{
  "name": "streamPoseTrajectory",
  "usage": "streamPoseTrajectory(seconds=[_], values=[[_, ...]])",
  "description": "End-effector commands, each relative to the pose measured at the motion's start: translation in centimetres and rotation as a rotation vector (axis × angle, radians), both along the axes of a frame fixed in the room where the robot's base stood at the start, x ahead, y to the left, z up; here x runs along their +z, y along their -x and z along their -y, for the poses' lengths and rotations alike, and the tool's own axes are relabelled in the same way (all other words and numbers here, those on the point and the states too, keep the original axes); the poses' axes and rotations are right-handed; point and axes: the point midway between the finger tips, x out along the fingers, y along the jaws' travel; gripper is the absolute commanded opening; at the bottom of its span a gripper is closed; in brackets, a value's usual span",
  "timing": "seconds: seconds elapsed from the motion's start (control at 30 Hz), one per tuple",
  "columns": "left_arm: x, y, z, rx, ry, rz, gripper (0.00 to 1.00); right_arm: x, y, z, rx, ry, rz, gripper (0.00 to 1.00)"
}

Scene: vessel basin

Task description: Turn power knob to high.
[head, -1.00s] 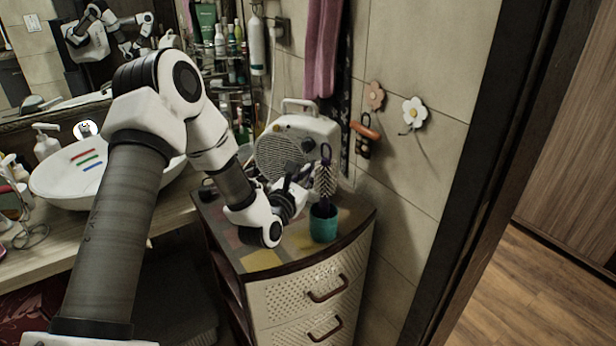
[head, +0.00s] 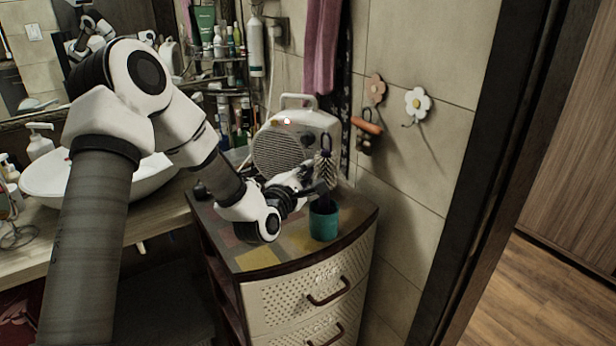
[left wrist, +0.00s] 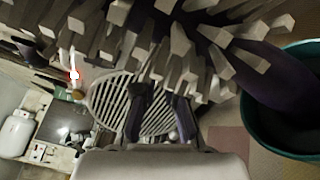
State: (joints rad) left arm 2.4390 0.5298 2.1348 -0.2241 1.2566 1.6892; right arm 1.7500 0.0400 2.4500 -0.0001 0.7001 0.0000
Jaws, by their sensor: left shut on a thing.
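A white fan heater (head: 283,152) with a round-cornered grille and a top handle stands at the back of the cabinet. A small pinkish light shows on its upper face. I cannot make out the power knob; the brush covers part of the heater's right side. My left gripper (head: 313,188) is low in front of the heater, at the bristly dark brush (head: 325,170), and appears shut on it. In the left wrist view, the bristles (left wrist: 180,60) fill the top, close over the dark fingers (left wrist: 160,110), with the heater grille (left wrist: 108,98) behind. My right gripper is out of view.
The brush stands in a teal cup (head: 324,222) on the patterned cabinet top (head: 258,258). A washbasin (head: 50,182) and shelves of bottles are left. A tiled wall with flower hooks (head: 418,103) is close on the right.

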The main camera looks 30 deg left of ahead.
Motion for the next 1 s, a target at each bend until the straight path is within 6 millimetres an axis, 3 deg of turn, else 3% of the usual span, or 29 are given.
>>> streamPoseTrajectory(seconds=[0.4, 1.0], values=[[-0.3, 0.0, 0.0, 0.002, -0.386, -0.053, 0.00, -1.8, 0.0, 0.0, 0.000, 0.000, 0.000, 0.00], [-0.1, 0.0, -0.1, 0.003, -0.953, -0.125, 0.00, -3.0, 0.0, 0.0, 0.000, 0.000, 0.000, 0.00]])
